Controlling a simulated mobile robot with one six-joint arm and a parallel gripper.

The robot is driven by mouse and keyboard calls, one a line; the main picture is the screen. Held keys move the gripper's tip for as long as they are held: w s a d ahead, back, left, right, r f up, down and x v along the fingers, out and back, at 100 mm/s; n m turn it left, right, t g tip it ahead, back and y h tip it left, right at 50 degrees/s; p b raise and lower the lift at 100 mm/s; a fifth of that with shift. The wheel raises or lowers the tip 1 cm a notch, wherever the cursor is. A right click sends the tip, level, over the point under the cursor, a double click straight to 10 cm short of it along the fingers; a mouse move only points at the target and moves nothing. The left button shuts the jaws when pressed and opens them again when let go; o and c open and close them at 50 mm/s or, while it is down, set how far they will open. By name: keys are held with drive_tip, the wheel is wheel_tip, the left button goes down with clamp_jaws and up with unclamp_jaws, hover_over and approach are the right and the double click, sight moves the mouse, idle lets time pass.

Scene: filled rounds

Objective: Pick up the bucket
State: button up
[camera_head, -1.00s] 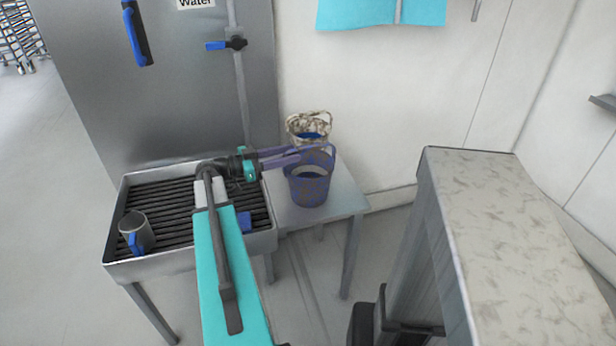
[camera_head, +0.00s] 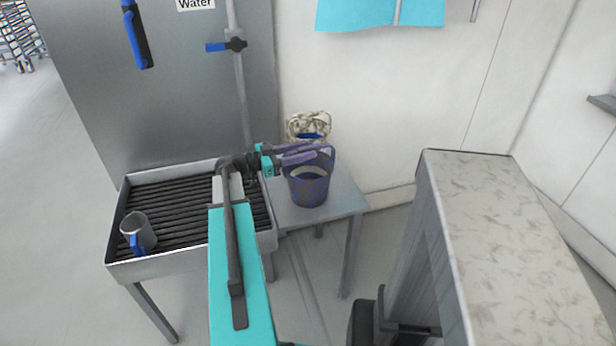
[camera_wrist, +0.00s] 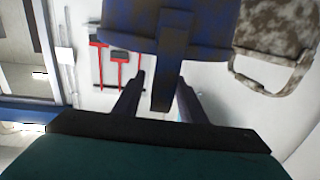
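The dark blue and brown bucket (camera_head: 308,190) stands upright on a small grey table, with its handle raised. My gripper (camera_head: 314,150) is at the height of the handle, above the bucket's rim, and reaches in from the left. In the wrist view the bucket (camera_wrist: 190,22) fills the top middle. Its broad handle strap (camera_wrist: 162,92) passes between the two dark fingers of my gripper (camera_wrist: 160,80). The fingers are apart, with gaps showing on both sides of the strap.
A second, mottled pale bucket (camera_head: 300,128) stands just behind; it also shows in the wrist view (camera_wrist: 272,35). A grated sink (camera_head: 150,262) with a metal jug (camera_head: 143,229) is at left. The small table (camera_head: 345,200) has some bare top at right. A speckled block (camera_head: 510,230) stands at right.

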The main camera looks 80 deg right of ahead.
drive_tip(key=shift+x, duration=0.9)
clamp_jaws()
